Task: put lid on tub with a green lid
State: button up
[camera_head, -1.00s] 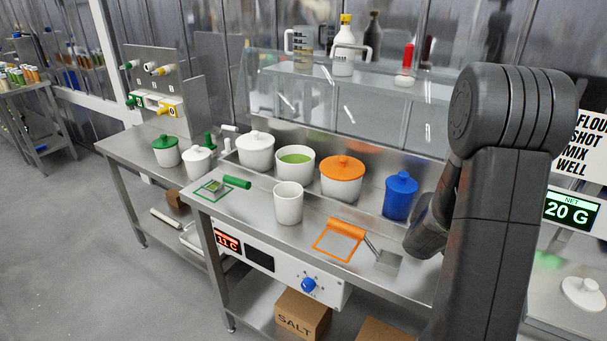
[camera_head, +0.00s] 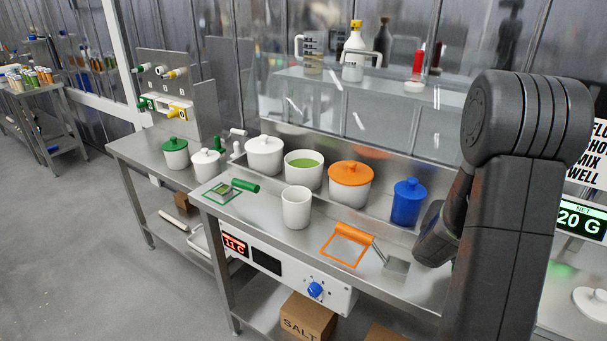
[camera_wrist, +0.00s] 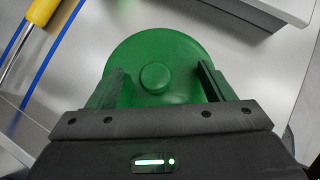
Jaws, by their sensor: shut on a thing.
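In the wrist view my gripper (camera_wrist: 161,74) is shut on a round green lid (camera_wrist: 153,48), with one finger at each side and the lid's round knob between them. The lid is over a pale surface; I cannot tell how high. In the head view an open white tub with green contents (camera_head: 303,169) stands in the back row of the bench. A white tub with a green lid (camera_head: 175,153) stands on the side bench at the left. In the head view my arm hides my gripper and the held lid.
White-lidded (camera_head: 264,154), orange-lidded (camera_head: 350,184) and blue (camera_head: 408,203) tubs line the bench. An empty-looking white cup (camera_head: 296,208) stands in front of the open tub. An orange frame (camera_head: 346,247) lies near the front edge. A yellow handle (camera_wrist: 40,14) and blue lines (camera_wrist: 55,45) show in the wrist view.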

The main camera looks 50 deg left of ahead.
jog(key=shift+s+f, duration=0.15)
jog(key=shift+f, duration=0.2)
jog(key=shift+r, duration=0.15)
jog(key=shift+c, duration=0.3)
jog(key=shift+w+r+p, duration=0.25)
jog(key=shift+r+p, duration=0.15)
jog(key=shift+p, duration=0.2)
grip_shut()
jog(key=shift+w+a+r+p, duration=0.1)
jog(key=shift+r+p, duration=1.45)
jog(key=shift+r, duration=0.5)
